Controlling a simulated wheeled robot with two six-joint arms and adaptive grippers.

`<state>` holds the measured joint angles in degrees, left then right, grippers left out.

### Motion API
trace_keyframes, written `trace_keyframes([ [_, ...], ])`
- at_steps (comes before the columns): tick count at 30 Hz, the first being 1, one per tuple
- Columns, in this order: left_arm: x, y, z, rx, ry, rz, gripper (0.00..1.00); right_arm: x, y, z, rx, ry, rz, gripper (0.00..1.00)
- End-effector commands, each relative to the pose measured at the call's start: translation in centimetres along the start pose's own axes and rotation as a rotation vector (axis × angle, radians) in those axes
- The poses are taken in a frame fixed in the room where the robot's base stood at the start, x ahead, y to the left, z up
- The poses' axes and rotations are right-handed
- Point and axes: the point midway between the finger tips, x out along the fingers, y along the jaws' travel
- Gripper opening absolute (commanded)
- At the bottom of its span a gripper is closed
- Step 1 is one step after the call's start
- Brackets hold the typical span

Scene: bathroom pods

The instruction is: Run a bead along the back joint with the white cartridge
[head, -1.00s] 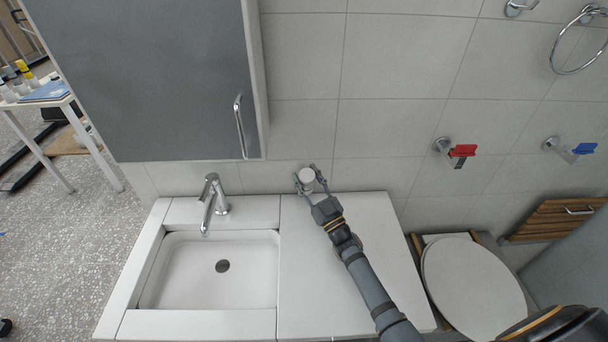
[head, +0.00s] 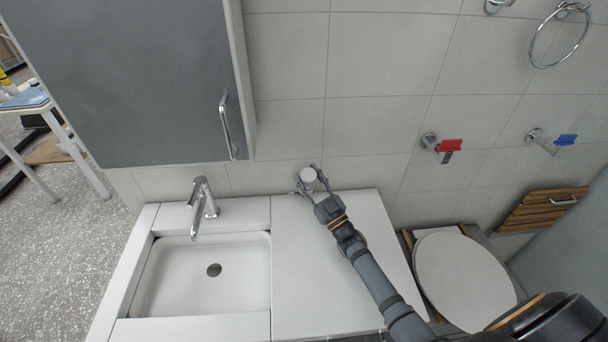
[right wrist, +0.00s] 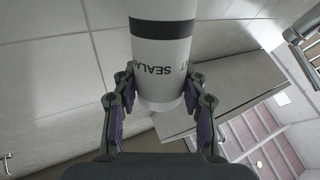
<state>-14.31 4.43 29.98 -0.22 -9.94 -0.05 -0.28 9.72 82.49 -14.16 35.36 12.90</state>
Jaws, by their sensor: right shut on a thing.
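The white cartridge (head: 308,176) is in my right gripper (head: 313,184), at the back of the white counter. In the right wrist view the cartridge (right wrist: 162,60) has a dark band and partly readable "SEALANT" lettering, and stands between the gripper's fingers (right wrist: 160,98). The back joint (head: 355,190) runs where the counter (head: 325,260) meets the tiled wall. The cartridge is over or close to this joint; I cannot tell whether its tip touches. No bead can be made out. My left gripper is not in view.
A sink (head: 205,280) with a chrome tap (head: 202,200) is left of the gripper. A grey cabinet (head: 130,80) with a handle hangs above the tap. A toilet (head: 460,280) stands right of the counter. Red (head: 449,146) and blue (head: 565,140) handles stick out from the wall.

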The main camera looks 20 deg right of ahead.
Motion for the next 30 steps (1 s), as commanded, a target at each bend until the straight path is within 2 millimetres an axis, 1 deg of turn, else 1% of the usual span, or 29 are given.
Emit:
trace_keyframes([
  [10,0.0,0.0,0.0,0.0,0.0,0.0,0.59,-0.2,0.7,-0.1,-0.002,0.004,0.0,0.0],
  [19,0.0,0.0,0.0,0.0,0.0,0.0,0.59,-0.8,2.1,-0.1,-0.003,0.005,-0.001,0.0],
  [26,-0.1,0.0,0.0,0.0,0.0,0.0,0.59,-0.9,2.3,-0.2,-0.003,0.005,-0.001,0.0],
  [30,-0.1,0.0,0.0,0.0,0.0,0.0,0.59,-1.1,2.8,-0.2,-0.004,0.005,-0.001,0.0],
])
